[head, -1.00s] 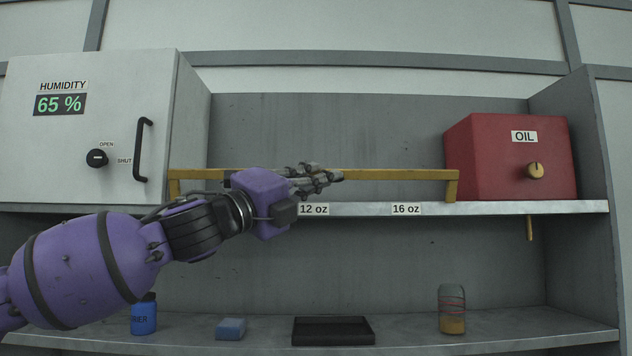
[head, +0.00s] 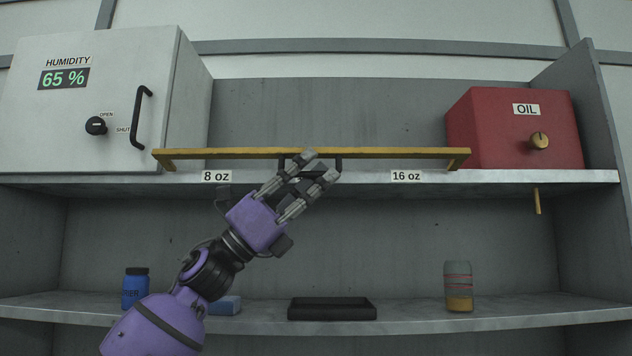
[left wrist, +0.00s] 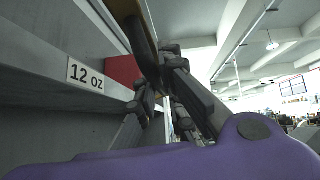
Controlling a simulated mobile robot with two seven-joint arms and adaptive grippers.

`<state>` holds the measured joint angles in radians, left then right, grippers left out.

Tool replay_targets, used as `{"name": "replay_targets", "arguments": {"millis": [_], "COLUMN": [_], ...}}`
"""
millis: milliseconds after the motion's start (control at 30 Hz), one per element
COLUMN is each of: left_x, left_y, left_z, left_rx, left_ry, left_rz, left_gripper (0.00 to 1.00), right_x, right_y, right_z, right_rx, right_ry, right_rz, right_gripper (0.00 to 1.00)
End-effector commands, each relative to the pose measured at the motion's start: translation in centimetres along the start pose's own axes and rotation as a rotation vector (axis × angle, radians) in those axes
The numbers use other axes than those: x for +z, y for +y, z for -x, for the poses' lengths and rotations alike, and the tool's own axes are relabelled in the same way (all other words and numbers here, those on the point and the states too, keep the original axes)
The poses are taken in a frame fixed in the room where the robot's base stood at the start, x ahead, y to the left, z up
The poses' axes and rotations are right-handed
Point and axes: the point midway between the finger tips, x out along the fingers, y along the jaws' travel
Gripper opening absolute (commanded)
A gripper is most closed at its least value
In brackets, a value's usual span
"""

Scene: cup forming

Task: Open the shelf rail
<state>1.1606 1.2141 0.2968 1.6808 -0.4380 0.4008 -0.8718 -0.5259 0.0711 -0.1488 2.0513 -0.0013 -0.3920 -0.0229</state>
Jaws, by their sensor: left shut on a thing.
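The shelf rail (head: 400,153) is a yellow bar along the front of the upper shelf, in the head view. Its end posts slant, so the bar stands out from the shelf toward me. A dark handle (head: 338,163) hangs at its middle. My left gripper (head: 314,168) is shut on this handle, its fingers hiding part of it. In the left wrist view the fingers (left wrist: 170,95) are around the dark handle, and a bit of the yellow rail shows at the top (left wrist: 146,12). My right gripper is not in view.
The upper shelf (head: 520,177) carries a grey humidity cabinet (head: 60,130) at left and a red oil box (head: 500,140) at right. On the lower shelf are a blue bottle (head: 135,290), a blue block (head: 225,305), a black tray (head: 332,309) and a jar (head: 458,285).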

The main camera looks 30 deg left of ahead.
Motion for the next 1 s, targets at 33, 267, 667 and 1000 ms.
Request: {"name": "replay_targets", "arguments": {"millis": [33,267,667,1000], "left_x": [-0.4,-1.0,-1.4,-1.4], "left_y": [0.5,1.0,1.7,1.8], "left_z": [0.4,0.9,1.5,1.6], "left_rx": [-0.026,-0.151,-0.266,-0.280], "left_ry": [-0.006,-0.004,-0.002,-0.002], "left_rz": [-0.026,-0.153,-0.272,-0.289], "left_gripper": [0.00,0.00,0.00,0.00], "right_x": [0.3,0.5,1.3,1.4], "right_y": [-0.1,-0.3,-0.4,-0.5], "right_z": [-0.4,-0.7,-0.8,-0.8], "right_rx": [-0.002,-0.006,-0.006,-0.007], "right_ry": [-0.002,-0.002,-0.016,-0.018], "right_rz": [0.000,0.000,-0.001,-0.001], "right_gripper": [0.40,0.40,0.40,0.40]}}
